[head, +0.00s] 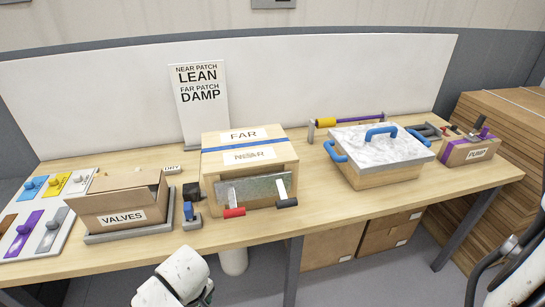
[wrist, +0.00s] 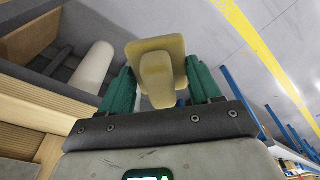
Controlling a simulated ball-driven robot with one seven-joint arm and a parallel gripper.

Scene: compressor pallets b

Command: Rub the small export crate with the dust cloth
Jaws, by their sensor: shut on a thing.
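In the wrist view my gripper (wrist: 160,85) has its two green fingers closed on a yellow pad with a raised grip (wrist: 157,48), which looks like the dust cloth. In the head view a light wooden crate (head: 288,178) stands mid-table, its top labelled FAR and NEAR with a blue stripe between. It is the likeliest small export crate, but no label names it so. A metal plate with a red and a black grip (head: 250,189) is at its front. The held pad is apart from the crate. My gripper's fingers do not show in the head view.
A VALVES carton (head: 95,206) stands left of the crate, with a small blue-and-dark tool (head: 191,217) between them. A marble-topped box with blue handles (head: 385,178) and a PUMP carton (head: 452,157) are right. A sign (head: 200,95) reads near patch lean, far patch damp.

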